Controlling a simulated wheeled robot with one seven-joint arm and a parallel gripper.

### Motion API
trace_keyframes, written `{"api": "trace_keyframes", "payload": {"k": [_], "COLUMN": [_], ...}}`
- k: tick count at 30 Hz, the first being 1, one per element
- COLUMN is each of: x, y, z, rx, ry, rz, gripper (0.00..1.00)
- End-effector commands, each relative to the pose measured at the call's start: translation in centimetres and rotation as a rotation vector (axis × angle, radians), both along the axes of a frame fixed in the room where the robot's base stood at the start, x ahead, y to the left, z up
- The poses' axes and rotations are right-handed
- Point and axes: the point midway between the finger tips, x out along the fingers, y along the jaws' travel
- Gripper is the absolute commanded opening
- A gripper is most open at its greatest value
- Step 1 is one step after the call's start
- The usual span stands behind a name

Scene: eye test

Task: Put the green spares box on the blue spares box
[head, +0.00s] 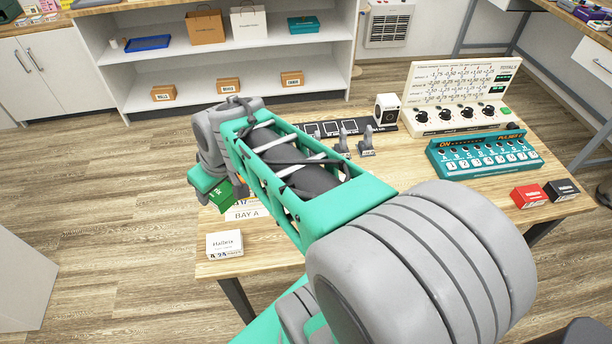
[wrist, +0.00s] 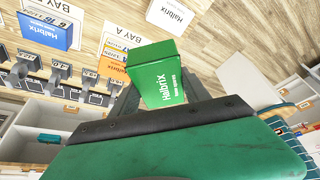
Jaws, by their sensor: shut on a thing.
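My gripper (wrist: 156,92) is shut on the green spares box (wrist: 158,76), which has white Halbrix lettering. In the head view a green corner of this box (head: 221,196) shows under my gripper (head: 208,180), above the table's left part. The blue spares box (wrist: 47,31) lies in the wrist view's upper left, on or beside a white bay card (wrist: 88,10). It is apart from the green box. In the head view my arm seems to hide the blue box.
An orange box (wrist: 113,64) is close to the green box in the wrist view. A white box (head: 225,244) stands at the table's (head: 270,258) front left. Red (head: 528,196) and black (head: 562,190) boxes, a teal panel (head: 485,153) and a dial console (head: 461,97) are right.

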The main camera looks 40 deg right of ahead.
Motion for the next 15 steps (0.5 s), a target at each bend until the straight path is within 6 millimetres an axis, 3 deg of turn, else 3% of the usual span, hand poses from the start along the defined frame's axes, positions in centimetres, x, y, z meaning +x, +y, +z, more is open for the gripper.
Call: {"api": "trace_keyframes", "payload": {"k": [1,5,9,15], "x": [-0.6,-2.9,-6.9,-13.8], "y": [-2.4,-7.5,-12.9,-18.3], "z": [0.1,-0.2,-0.1,0.5], "rx": [0.002,0.005,0.007,0.005], "ry": [0.002,0.003,0.002,0.001], "rz": [0.026,0.191,0.416,0.724], "gripper": [0.1,0.1,0.1,0.1]}}
